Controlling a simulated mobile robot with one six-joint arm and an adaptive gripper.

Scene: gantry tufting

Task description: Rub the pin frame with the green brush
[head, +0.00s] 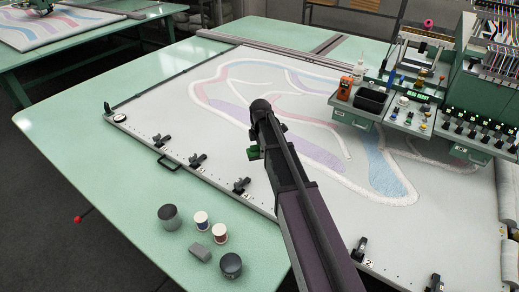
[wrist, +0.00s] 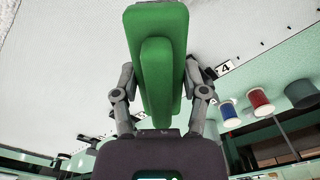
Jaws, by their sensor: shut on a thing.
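The green brush (wrist: 152,45) is held between the two grey fingers of my gripper (wrist: 160,85), which is shut on it. In the head view only a small green part of the brush (head: 253,153) shows beside my arm. The pin frame (head: 150,114) is a large frame with pale cloth, tufted in white, pink, purple and blue, lying on the green table. My gripper (head: 262,135) is over the cloth, mostly hidden behind my arm. Whether the brush touches the frame cannot be told. The cloth also shows in the wrist view (wrist: 50,60).
Black clamps (head: 197,160) line the near edge of the frame. Thread spools (head: 220,233), dark round weights (head: 230,265) and a grey block (head: 200,252) stand on the green table (head: 110,200). A machine head with a control panel (head: 410,120) overhangs the right side.

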